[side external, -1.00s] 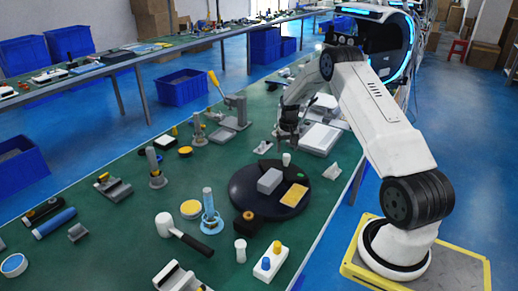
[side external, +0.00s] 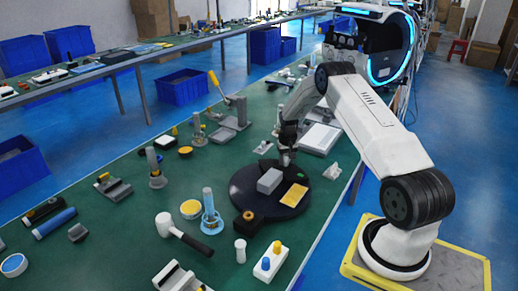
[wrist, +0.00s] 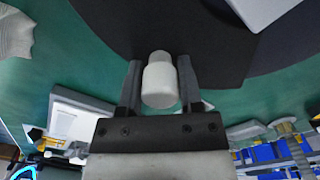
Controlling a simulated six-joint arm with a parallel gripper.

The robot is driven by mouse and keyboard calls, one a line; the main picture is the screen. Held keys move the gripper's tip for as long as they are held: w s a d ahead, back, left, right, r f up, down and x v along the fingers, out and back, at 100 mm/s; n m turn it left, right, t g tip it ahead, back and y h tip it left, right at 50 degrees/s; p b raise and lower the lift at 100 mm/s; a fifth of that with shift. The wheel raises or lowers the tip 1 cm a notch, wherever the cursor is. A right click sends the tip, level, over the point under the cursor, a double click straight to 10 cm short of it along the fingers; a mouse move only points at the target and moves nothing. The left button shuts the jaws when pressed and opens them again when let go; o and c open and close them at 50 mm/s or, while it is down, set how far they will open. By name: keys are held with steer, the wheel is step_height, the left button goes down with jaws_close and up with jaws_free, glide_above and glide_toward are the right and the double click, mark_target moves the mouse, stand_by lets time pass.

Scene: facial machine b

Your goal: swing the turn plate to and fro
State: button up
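The turn plate (side external: 247,196) is a black round disc on the green table, carrying a grey block (side external: 269,181) and a yellow rectangular piece (side external: 294,195). In the wrist view its dark surface (wrist: 150,22) fills the top. A white knob (wrist: 160,85) stands at the plate's far edge, between my two fingers. My gripper (side external: 287,152) is over that edge, pointing down; in the side view it largely hides the knob. In the wrist view my gripper (wrist: 160,84) is open around the knob, with a finger close on each side and slim gaps; any contact is unclear.
A black block with an orange ring (side external: 248,216) sits at the plate's near edge. A white tray (side external: 315,138) lies behind.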

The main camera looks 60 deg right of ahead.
jaws_close()
stand_by(1.1)
